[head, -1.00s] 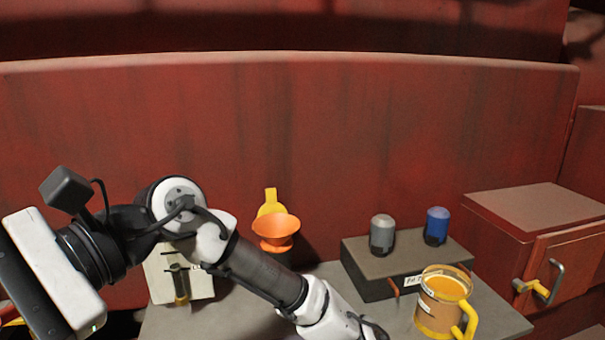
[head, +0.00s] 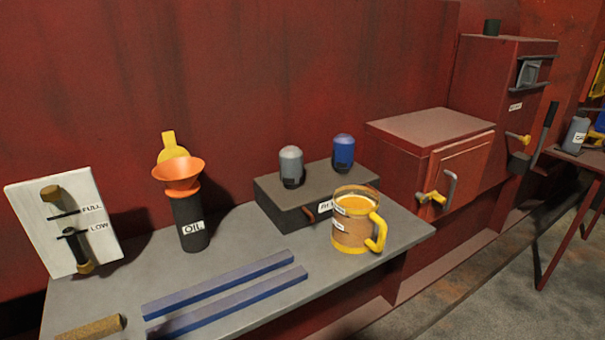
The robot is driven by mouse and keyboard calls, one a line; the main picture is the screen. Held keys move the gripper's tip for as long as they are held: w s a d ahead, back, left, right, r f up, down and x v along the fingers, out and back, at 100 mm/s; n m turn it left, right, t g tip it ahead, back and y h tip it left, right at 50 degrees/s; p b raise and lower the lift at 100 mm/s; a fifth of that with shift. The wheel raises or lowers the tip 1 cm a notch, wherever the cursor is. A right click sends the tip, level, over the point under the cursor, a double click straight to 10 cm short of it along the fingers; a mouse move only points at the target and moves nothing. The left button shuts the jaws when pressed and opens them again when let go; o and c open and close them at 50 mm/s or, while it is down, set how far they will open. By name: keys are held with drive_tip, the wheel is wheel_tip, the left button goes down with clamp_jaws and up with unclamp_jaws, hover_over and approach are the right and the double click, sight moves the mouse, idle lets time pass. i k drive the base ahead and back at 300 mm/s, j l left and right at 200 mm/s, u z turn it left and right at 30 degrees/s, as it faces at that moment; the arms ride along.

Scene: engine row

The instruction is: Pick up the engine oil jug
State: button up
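A clear jug (head: 352,232) with amber liquid and a yellow handle stands upright near the right front edge of the grey bench, in the head view. Its handle points right and toward the front. It bears small labels that I cannot read. A black cylinder marked OIL (head: 189,219) stands further left on the bench, with an orange funnel (head: 179,175) on its top and a yellow tab behind. My gripper and arm are not in view. Nothing hides the jug.
The grey bench (head: 230,235) also bears two blue bars (head: 225,290), a FULL/LOW gauge board (head: 50,215) and a dark box (head: 280,205) with grey and blue capsules on top, close behind the jug. Red cabinets (head: 430,150) stand right; floor (head: 480,275) shows at lower right.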

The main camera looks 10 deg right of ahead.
sight(354, 218)
drive_tip(key=i+j+z, duration=0.1)
drive_tip(key=z, duration=0.25)
drive_tip(key=i+j+z, duration=0.1)
drive_tip(key=j+z, duration=0.6)
drive_tip(key=i+l, duration=0.05)
